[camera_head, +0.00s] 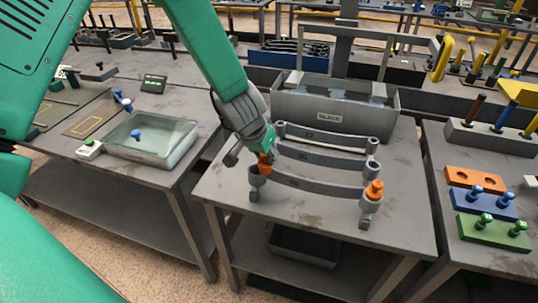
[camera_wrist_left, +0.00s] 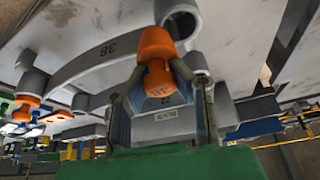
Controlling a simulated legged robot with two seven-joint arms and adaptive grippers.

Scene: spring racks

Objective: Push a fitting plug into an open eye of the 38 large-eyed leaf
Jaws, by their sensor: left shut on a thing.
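The large-eyed leaf marked 38 (camera_wrist_left: 105,48) is the front curved grey bar (camera_head: 315,186) on the middle table. Its right eye (camera_head: 371,205) holds an orange plug (camera_head: 375,188), which also shows at the left in the left wrist view (camera_wrist_left: 28,104). My left gripper (camera_head: 264,152) is shut on another orange plug (camera_head: 265,168), upright over the left eye (camera_head: 257,181). In the left wrist view the held plug (camera_wrist_left: 157,48) sits between the fingers and overlaps the eye's rim (camera_wrist_left: 203,47). I cannot tell whether its tip is inside. My right gripper is not in view.
Two more leaves (camera_head: 320,157) stand close behind, before a grey bin (camera_head: 335,112). On the right table are an orange block with empty holes (camera_head: 474,180), a blue block (camera_head: 485,204) and a green block (camera_head: 490,231) with plugs. A glass-topped tray (camera_head: 152,140) is on the left table.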

